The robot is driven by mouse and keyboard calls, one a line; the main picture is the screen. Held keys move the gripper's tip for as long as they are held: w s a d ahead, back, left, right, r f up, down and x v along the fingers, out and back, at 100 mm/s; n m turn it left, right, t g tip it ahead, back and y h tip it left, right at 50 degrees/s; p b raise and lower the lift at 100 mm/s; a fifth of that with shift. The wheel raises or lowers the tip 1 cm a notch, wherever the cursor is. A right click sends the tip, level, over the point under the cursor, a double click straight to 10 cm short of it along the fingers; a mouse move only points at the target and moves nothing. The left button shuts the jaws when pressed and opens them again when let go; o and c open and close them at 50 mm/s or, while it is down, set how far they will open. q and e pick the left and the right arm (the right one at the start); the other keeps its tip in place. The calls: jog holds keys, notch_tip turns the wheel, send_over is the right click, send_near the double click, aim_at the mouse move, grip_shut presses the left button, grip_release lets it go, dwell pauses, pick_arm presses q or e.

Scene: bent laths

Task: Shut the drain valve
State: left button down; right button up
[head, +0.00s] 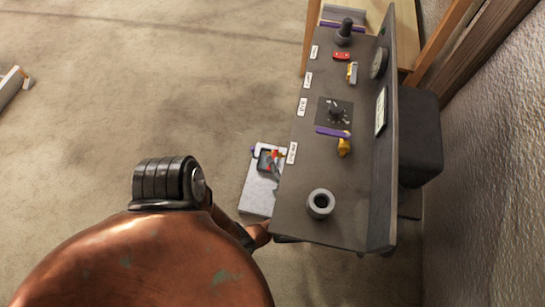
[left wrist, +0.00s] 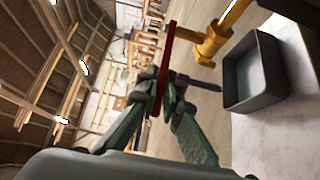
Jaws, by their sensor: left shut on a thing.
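A red lever (left wrist: 167,55) stands in the left wrist view, with a yellow pipe fitting (left wrist: 208,45) beside it. I take these for the drain valve; I cannot see where they join. My left gripper (left wrist: 165,88) is shut on the red lever, its fingers meeting around the lower part. My right gripper is not in view.
A grey open tray (left wrist: 251,75) is close beside the fitting, on a white board (head: 258,195). The grey console (head: 308,165) stands to the right and carries a yellow valve with a purple lever (head: 331,132), a dial and a red switch (head: 341,55).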

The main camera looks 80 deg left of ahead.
pick_arm(q)
jog(key=shift+a, duration=0.1)
dwell(0.3)
jog(key=c, duration=2.1)
grip_release()
